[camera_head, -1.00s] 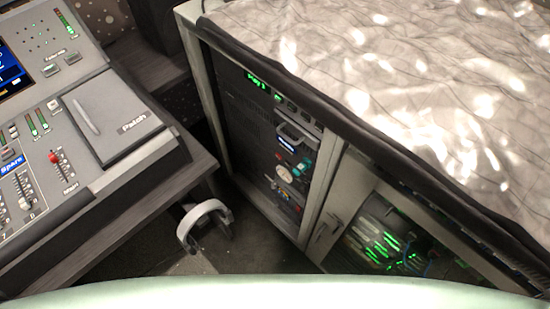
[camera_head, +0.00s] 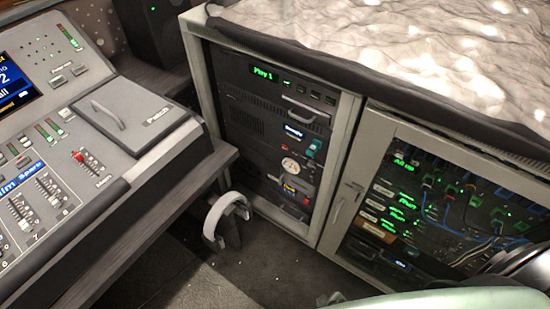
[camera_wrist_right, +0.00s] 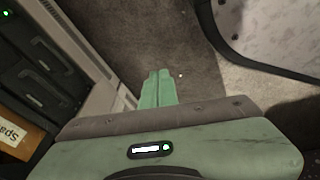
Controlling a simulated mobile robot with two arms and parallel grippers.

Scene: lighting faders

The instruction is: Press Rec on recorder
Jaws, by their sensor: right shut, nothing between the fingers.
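The recorder (camera_head: 290,88) is the top unit in the rack, right of the mixing desk in the head view. Its green display reads "Play 1", and a row of small dark buttons (camera_head: 308,93) runs to the right of it. The button labels are too small to read, so I cannot tell which one is Rec. My right gripper (camera_wrist_right: 158,76) shows in the right wrist view with its two green fingers together and empty. It points over dark floor and touches nothing visible. My left gripper is not in view.
The mixing desk (camera_head: 75,150) is on the left, with headphones (camera_head: 224,218) hanging by its edge. A glass-fronted cabinet (camera_head: 345,205) with lit gear and cables stands right of the rack. A pale cloth (camera_head: 380,45) covers the top. Dark floor (camera_head: 265,265) is free in front.

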